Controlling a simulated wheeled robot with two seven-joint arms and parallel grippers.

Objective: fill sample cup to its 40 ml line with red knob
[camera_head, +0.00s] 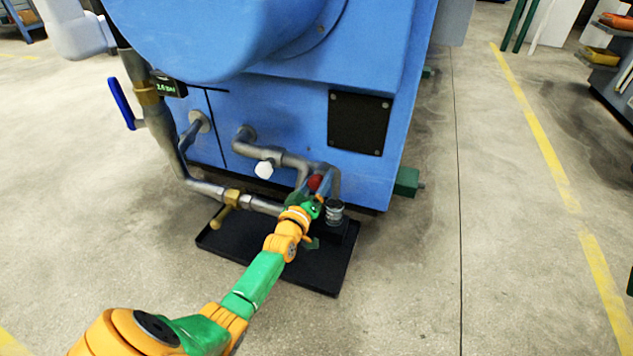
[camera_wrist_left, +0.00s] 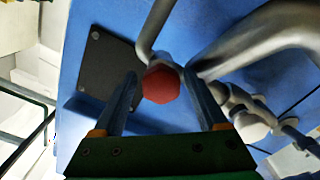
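The red knob (camera_head: 314,183) sits on the grey pipework at the lower front of the blue machine. My left gripper (camera_head: 318,193) is close at it. In the left wrist view the red knob (camera_wrist_left: 160,84) shows between the tips of the open left gripper (camera_wrist_left: 161,76), with a gap to both fingers. The sample cup (camera_head: 335,212), small and clear-looking, stands on a dark block right beside the gripper. Its level and 40 ml line are too small to read. My right gripper is not in view.
A white knob (camera_head: 264,169) is on the pipe to the left. A brass valve (camera_head: 231,198) with a handle and a blue lever (camera_head: 121,103) are further left, by a small green-lit display (camera_head: 167,86). A black tray (camera_head: 318,278) lies below. The floor in front is clear.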

